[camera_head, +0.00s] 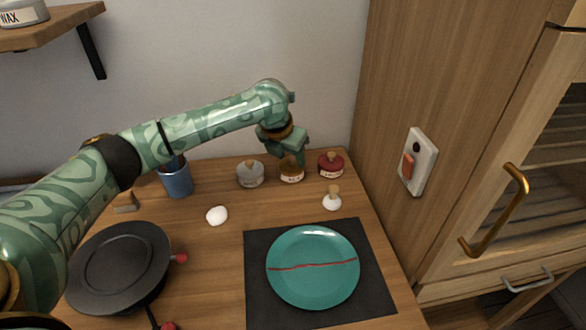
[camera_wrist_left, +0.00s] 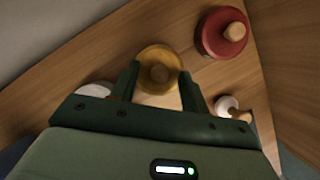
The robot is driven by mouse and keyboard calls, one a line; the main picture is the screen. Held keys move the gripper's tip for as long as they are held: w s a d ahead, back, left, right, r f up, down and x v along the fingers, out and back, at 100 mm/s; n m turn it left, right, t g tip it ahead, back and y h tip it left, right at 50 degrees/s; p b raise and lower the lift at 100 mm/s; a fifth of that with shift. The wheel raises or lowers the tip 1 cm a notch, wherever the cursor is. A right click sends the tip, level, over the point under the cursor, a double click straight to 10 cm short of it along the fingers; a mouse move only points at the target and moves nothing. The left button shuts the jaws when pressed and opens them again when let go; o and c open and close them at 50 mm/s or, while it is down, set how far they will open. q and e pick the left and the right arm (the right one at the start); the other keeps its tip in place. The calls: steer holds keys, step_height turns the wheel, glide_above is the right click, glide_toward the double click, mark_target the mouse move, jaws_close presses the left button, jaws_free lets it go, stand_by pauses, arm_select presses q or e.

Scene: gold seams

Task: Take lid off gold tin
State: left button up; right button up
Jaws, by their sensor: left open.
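The gold tin (camera_head: 291,175) stands near the back of the wooden table, between a pale grey tin and a red tin. Its gold lid with a round knob shows in the left wrist view (camera_wrist_left: 160,73). My left gripper (camera_head: 298,158) is directly above and around the tin. In the left wrist view its two fingers (camera_wrist_left: 162,88) are apart, one on each side of the lid. I cannot tell whether they touch it. The lid sits on the tin. My right gripper is not in view.
Close by are the grey tin (camera_head: 250,175), the red tin (camera_head: 331,164) and a small white bottle with a wooden stopper (camera_head: 332,200). A teal plate (camera_head: 313,267) with a red seam lies on a dark mat (camera_head: 262,305). A black pan (camera_head: 120,265), blue cup (camera_head: 176,181) and white lump (camera_head: 216,215) are at left.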

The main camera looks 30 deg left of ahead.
arm_select(q)
steer(key=shift+w+f, duration=0.15)
steer(key=shift+f, duration=0.25)
steer(key=shift+r, duration=0.2)
steer(key=shift+c, duration=0.4)
jaws_close()
steer(key=shift+r, duration=0.15)
